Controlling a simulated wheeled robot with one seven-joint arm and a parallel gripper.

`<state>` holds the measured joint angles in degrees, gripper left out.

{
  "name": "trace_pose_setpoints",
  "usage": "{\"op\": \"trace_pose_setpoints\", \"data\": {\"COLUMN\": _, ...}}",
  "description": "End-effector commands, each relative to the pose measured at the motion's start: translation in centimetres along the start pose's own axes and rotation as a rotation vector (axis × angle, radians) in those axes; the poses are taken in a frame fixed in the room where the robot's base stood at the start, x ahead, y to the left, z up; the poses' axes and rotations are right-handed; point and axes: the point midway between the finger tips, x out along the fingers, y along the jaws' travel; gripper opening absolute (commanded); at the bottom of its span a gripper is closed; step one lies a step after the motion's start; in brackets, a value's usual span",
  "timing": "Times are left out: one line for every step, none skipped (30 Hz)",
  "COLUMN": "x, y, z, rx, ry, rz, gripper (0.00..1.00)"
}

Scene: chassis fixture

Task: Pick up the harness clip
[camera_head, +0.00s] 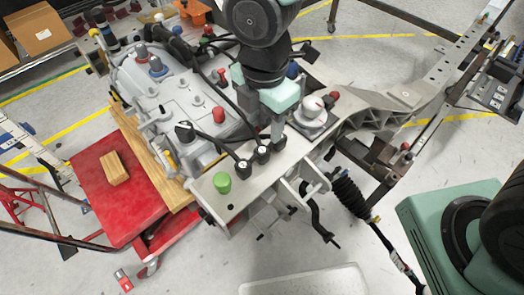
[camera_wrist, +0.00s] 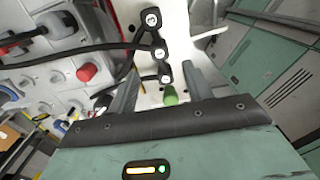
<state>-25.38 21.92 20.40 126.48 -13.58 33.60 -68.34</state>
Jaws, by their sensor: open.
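The harness is a black cable with black, white-topped round clips along the pale chassis beam. In the head view one clip (camera_head: 244,166) sits nearest the green cap, another (camera_head: 262,154) is beside it, and a third is partly hidden by my gripper (camera_head: 277,138). In the wrist view the clips form a line: a far clip (camera_wrist: 152,19), a middle clip (camera_wrist: 158,52) and a near clip (camera_wrist: 165,78). My gripper (camera_wrist: 158,84) is open, its fingers either side of the near clip in that picture. I cannot tell whether they touch it.
A green cap (camera_head: 222,182) stands on the beam and also shows between the fingers in the wrist view (camera_wrist: 170,95). A grey knob (camera_head: 312,108) and red caps stand nearby. A red cart (camera_head: 90,195) holds a wooden block (camera_head: 114,168).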

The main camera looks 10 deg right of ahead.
Motion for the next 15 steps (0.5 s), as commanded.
{"op": "trace_pose_setpoints", "data": {"x": 1.2, "y": -0.1, "z": -0.1, "rx": -0.002, "ry": -0.001, "rz": -0.006, "gripper": 0.50}}
{"op": "trace_pose_setpoints", "data": {"x": 1.8, "y": -0.1, "z": -0.1, "rx": -0.003, "ry": -0.001, "rz": -0.006, "gripper": 0.50}}
{"op": "trace_pose_setpoints", "data": {"x": 2.4, "y": -0.1, "z": -0.1, "rx": -0.002, "ry": -0.001, "rz": -0.005, "gripper": 0.50}}
{"op": "trace_pose_setpoints", "data": {"x": 2.9, "y": -0.1, "z": -0.1, "rx": -0.002, "ry": 0.000, "rz": -0.006, "gripper": 0.50}}
{"op": "trace_pose_setpoints", "data": {"x": 3.3, "y": -0.1, "z": -0.1, "rx": -0.001, "ry": 0.000, "rz": -0.005, "gripper": 0.50}}
{"op": "trace_pose_setpoints", "data": {"x": 3.8, "y": -0.1, "z": 0.0, "rx": 0.000, "ry": -0.001, "rz": -0.003, "gripper": 0.50}}
{"op": "trace_pose_setpoints", "data": {"x": 4.1, "y": -0.1, "z": 0.0, "rx": 0.000, "ry": -0.001, "rz": -0.004, "gripper": 0.50}}
{"op": "trace_pose_setpoints", "data": {"x": 4.3, "y": -0.1, "z": -0.1, "rx": -0.001, "ry": 0.000, "rz": -0.002, "gripper": 0.50}}
{"op": "trace_pose_setpoints", "data": {"x": 4.6, "y": 0.0, "z": -0.1, "rx": -0.001, "ry": 0.000, "rz": -0.001, "gripper": 0.50}}
{"op": "trace_pose_setpoints", "data": {"x": 4.7, "y": 0.0, "z": -0.1, "rx": 0.000, "ry": 0.000, "rz": -0.001, "gripper": 0.50}}
{"op": "trace_pose_setpoints", "data": {"x": 4.8, "y": 0.0, "z": 0.0, "rx": 0.000, "ry": 0.000, "rz": -0.001, "gripper": 0.50}}
{"op": "trace_pose_setpoints", "data": {"x": 5.0, "y": 0.0, "z": 0.0, "rx": 0.000, "ry": -0.001, "rz": -0.002, "gripper": 0.50}}
{"op": "trace_pose_setpoints", "data": {"x": 5.3, "y": 0.0, "z": -0.1, "rx": 0.000, "ry": -0.001, "rz": -0.002, "gripper": 0.50}}
{"op": "trace_pose_setpoints", "data": {"x": 5.6, "y": 0.0, "z": -0.1, "rx": 0.000, "ry": 0.000, "rz": -0.003, "gripper": 0.50}}
{"op": "trace_pose_setpoints", "data": {"x": 6.0, "y": 0.0, "z": -0.2, "rx": -0.001, "ry": -0.001, "rz": -0.004, "gripper": 0.50}}
